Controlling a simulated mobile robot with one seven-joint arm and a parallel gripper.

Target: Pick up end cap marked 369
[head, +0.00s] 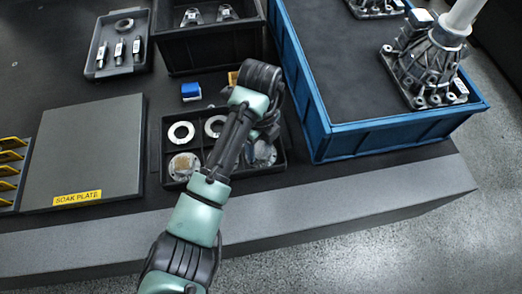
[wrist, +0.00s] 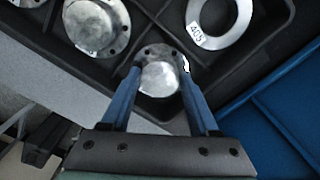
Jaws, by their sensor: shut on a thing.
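A small silver end cap (wrist: 160,78) with a round dome and bolt holes in its flange is between the blue fingers of my gripper (wrist: 160,70) in the wrist view. The fingers are shut on its two sides. A sliver of a white label shows by the right finger, but its number cannot be read. In the head view the cap (head: 263,153) shows in part beside my arm, at the right end of the black divided tray (head: 238,184). I cannot tell whether it is clear of the tray floor. A larger end cap (wrist: 96,24) lies to the left.
A ring marked 405 (wrist: 219,22) lies in a compartment close by. The blue crate (head: 318,148) with castings stands right of the tray. The soak plate (head: 85,150) lies to the left. A black bin (head: 205,50) and a grey tray (head: 97,72) stand behind.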

